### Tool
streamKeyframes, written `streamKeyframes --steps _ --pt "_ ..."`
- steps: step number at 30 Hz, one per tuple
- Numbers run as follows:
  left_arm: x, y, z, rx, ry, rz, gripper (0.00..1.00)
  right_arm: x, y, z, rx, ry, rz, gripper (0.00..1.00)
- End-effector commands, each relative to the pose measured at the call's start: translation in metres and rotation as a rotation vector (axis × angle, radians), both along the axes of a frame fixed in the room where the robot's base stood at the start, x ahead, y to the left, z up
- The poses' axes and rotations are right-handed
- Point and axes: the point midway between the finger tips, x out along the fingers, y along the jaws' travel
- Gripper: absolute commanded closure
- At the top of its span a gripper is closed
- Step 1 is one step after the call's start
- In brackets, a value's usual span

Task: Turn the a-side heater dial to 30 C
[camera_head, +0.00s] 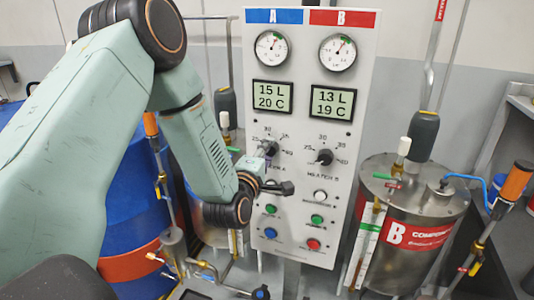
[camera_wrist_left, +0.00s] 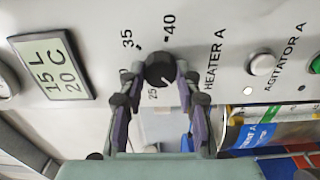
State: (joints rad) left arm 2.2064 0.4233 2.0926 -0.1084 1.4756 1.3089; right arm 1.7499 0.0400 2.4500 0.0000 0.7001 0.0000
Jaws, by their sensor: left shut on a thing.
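The a-side heater dial (camera_head: 270,148) is a black knob on the white control panel, below the A display. In the left wrist view the dial (camera_wrist_left: 158,68) stands between the two fingertips of my left gripper (camera_wrist_left: 160,79), which is shut on it. A white mark on the dial's face points to the lower right there, away from the 35 and 40 labels. The 25 label shows just below the dial; the 30 label is hidden behind a finger. In the head view my left gripper (camera_head: 269,157) reaches the dial from below. My right gripper is not in view.
The A display (camera_head: 272,96) reads 15 L and 20 C. The B heater dial (camera_head: 325,157) sits to the right, with several coloured buttons below. A metal B tank (camera_head: 425,205) stands right of the panel; a blue barrel (camera_head: 130,205) stands at left behind my arm.

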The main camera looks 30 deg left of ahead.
Motion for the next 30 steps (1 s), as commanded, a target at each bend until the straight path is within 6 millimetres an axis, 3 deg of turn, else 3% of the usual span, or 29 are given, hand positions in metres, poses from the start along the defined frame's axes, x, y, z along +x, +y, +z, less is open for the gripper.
streamKeyframes --steps 8,30 --pt "-0.001 -0.001 -0.002 0.144 0.041 -0.004 0.98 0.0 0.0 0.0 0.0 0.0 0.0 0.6" --pt "-0.001 -0.001 -0.002 0.821 0.207 -0.006 0.98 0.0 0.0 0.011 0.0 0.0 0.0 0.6"
